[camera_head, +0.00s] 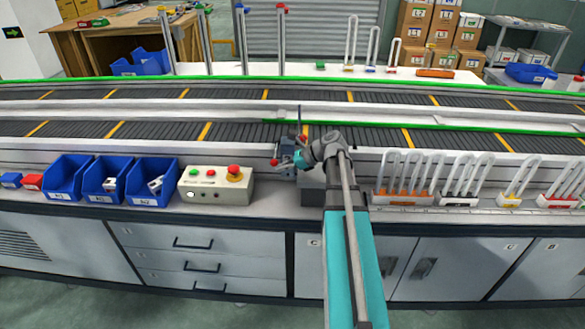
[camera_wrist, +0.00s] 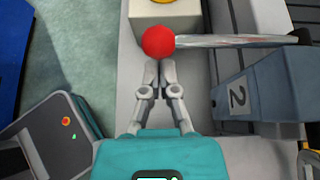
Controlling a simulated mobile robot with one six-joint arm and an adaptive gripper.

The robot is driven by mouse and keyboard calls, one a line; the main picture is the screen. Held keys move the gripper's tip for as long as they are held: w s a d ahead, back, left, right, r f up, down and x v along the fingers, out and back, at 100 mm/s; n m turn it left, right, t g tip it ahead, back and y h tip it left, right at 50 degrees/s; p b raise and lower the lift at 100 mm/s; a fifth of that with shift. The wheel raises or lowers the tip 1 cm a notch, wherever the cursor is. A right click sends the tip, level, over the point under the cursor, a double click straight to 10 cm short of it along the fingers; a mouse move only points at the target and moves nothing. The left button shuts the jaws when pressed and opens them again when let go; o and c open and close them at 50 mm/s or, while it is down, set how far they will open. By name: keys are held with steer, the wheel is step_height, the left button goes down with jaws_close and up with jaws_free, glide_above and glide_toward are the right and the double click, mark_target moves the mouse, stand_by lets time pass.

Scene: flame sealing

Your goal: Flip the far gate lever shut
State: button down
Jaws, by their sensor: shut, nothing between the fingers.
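A lever with a red ball knob (camera_wrist: 158,41) and a silver rod (camera_wrist: 235,41) shows in the wrist view. The rod lies across the picture, to the right of the knob. Beside it stands a blue-grey block marked 2 (camera_wrist: 240,97). My gripper (camera_wrist: 152,66) is shut and empty, its fingertips just below the knob; I cannot tell whether they touch it. In the head view my gripper (camera_head: 283,163) is at the small gate unit by the conveyor's near edge. Red knobs show there, one at the left (camera_head: 274,162) and one farther back (camera_head: 304,138). My wrist hides part of the unit.
A control box (camera_head: 215,186) with red and green buttons stands left of the gate unit. Blue bins (camera_head: 152,181) stand farther left. Racks with white loops (camera_head: 403,193) stand right of my arm. The conveyor (camera_head: 240,132) runs behind.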

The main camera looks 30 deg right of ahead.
steer(key=shift+w+a+f, duration=0.15)
steer(key=shift+a, duration=0.05)
steer(key=shift+w+a+r, duration=0.1)
steer(key=shift+r, duration=0.15)
stand_by(0.4)
steer(key=shift+p, duration=0.3)
